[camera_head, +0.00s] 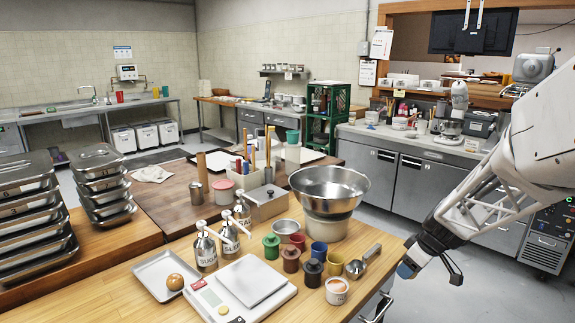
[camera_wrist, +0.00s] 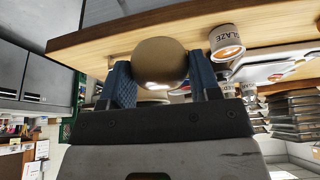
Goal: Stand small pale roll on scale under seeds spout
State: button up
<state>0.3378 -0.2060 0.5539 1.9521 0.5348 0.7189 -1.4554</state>
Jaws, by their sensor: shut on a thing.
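My gripper (camera_wrist: 162,78) is shut on a round, smooth, dull-tan roll (camera_wrist: 160,60), held between its two blue fingers in the wrist view. In the head view my gripper (camera_head: 407,268) hangs off the table's right edge, and the roll is hidden there. The white scale (camera_head: 282,298) stands at the table's front, with an empty square plate (camera_head: 251,280) on it. A browner roll (camera_head: 175,282) lies on a metal tray (camera_head: 152,268) left of the scale.
A glaze cup (camera_head: 337,292), which also shows in the wrist view (camera_wrist: 226,44), a scoop (camera_head: 364,262) and several coloured pots (camera_head: 291,260) stand between my gripper and the scale. A large steel bowl (camera_head: 328,190) stands behind them. Stacked trays (camera_head: 30,225) fill the left.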

jog(key=w+d+r+m+h, duration=0.1)
jog(key=d+m, duration=0.4)
jog(key=d, duration=0.8)
jog(key=w+d+r+m+h, duration=0.1)
jog(key=d+r+m+h, duration=0.2)
jog(key=d, duration=1.1)
jog(key=w+d+r+m+h, duration=0.1)
jog(key=w+d+r+m, duration=0.1)
jog(key=d+m, duration=0.6)
jog(key=d+r, duration=0.1)
jog(key=d, duration=0.5)
jog(key=shift+d+r+h, duration=0.15)
jog(key=shift+h, duration=0.25)
